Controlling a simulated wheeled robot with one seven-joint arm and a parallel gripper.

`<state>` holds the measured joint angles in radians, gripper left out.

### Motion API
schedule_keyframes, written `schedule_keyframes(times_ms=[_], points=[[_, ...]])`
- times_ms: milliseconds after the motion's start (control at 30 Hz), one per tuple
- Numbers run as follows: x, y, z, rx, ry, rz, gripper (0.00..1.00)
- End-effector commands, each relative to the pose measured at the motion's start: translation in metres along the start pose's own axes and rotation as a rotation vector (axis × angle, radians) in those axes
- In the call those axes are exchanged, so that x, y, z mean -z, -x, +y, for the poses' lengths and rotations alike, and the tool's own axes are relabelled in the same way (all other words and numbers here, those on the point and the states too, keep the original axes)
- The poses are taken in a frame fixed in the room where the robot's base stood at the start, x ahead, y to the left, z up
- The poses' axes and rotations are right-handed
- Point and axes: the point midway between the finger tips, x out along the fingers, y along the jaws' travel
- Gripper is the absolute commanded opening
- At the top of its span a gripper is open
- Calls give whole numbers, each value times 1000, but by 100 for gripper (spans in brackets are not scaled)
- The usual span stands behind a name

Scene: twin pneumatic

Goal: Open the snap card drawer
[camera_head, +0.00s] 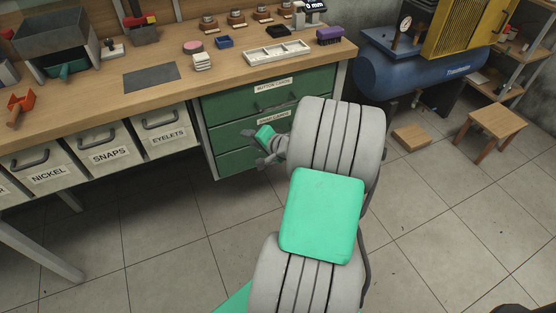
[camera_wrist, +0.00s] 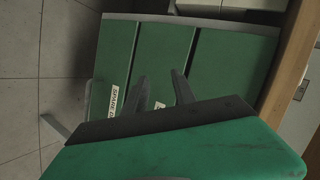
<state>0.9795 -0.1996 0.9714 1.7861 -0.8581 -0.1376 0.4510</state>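The green drawer unit (camera_head: 226,157) hangs under the workbench, with its drawers flush and closed. The snap card drawer (camera_head: 228,133) is the middle one, below the button cards drawer (camera_head: 290,98); its label is partly legible and its handle is mostly hidden by my arm. My gripper (camera_head: 254,148) is in front of the middle and lower drawers. In the wrist view the drawer fronts appear turned sideways, and my gripper (camera_wrist: 160,82) shows two separated fingers with nothing between them, over the middle drawer front (camera_wrist: 162,60). Contact with a handle cannot be told.
The wooden benchtop (camera_head: 110,90) runs above the drawers. Labelled bins for eyelets (camera_head: 167,136), snaps (camera_head: 110,157) and nickel (camera_head: 48,176) are to the left. A blue compressor tank (camera_head: 410,80) and a small stool (camera_head: 492,125) are at right. The floor in front is clear.

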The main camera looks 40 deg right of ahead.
Motion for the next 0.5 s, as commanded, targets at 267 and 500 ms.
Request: schedule_keyframes(times_ms=[267,500], points=[[74,17,120,224,-427,340,32],[88,-18,112,226,-426,339,32]])
